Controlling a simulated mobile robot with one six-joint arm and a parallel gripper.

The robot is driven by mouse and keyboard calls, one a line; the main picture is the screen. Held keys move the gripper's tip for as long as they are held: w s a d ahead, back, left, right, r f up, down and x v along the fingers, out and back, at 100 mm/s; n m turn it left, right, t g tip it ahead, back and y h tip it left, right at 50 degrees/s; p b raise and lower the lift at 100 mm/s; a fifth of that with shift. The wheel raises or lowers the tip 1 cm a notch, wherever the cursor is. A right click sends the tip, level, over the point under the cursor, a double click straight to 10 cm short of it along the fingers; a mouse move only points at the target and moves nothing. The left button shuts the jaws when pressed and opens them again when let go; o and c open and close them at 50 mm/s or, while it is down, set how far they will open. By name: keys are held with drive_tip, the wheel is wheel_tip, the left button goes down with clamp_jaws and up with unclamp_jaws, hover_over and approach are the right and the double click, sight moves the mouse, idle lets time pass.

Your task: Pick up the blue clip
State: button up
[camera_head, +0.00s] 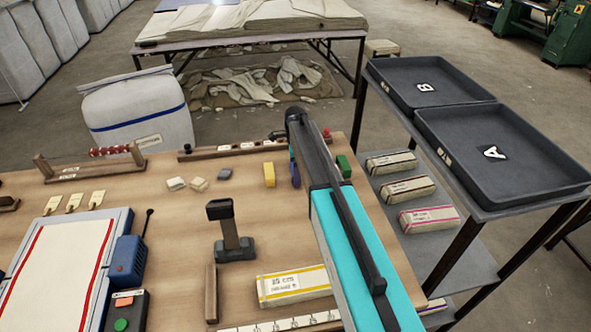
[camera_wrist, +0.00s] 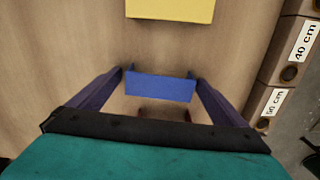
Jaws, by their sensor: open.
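The blue clip (camera_wrist: 160,88) lies between the two purple fingers of my gripper (camera_wrist: 161,73) in the wrist view. The fingers are open, one on each side of it, very close to its ends; I cannot tell whether they touch it. In the head view my arm hides the clip, and only one purple finger of my gripper (camera_head: 295,175) shows, low over the table.
A yellow clip (camera_head: 269,174) lies left of my gripper and a green one (camera_head: 343,166) to the right; the yellow one (camera_wrist: 171,8) tops the wrist view. A wooden rail (camera_wrist: 285,70) with cm labels runs nearby. A dark post (camera_head: 230,232) stands on the table (camera_head: 160,262).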

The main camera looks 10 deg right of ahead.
idle(0.5)
drive_tip(key=c, duration=0.8)
drive_tip(key=shift+o, duration=0.2)
drive_tip(key=shift+s+r+b, duration=0.1)
drive_tip(key=shift+r+b, duration=1.05)
drive_tip(key=shift+r, duration=0.6)
drive_tip(key=s+d+b, duration=0.1)
drive_tip(key=s, duration=0.3)
drive_tip(key=s+d+b, duration=0.1)
drive_tip(key=s, duration=0.4)
drive_tip(key=s+d+r+b, duration=0.1)
drive_tip(key=s+b, duration=0.1)
drive_tip(key=s, duration=0.2)
drive_tip(key=shift+s+d, duration=0.25)
drive_tip(key=shift+d, duration=0.15)
drive_tip(key=shift+s+d+r+b, duration=0.15)
drive_tip(key=shift+s, duration=0.3)
drive_tip(key=shift+s+d+r+b, duration=0.1)
drive_tip(key=shift+s+d+b, duration=0.05)
drive_tip(key=shift+s, duration=0.3)
drive_tip(key=shift+r, duration=0.1)
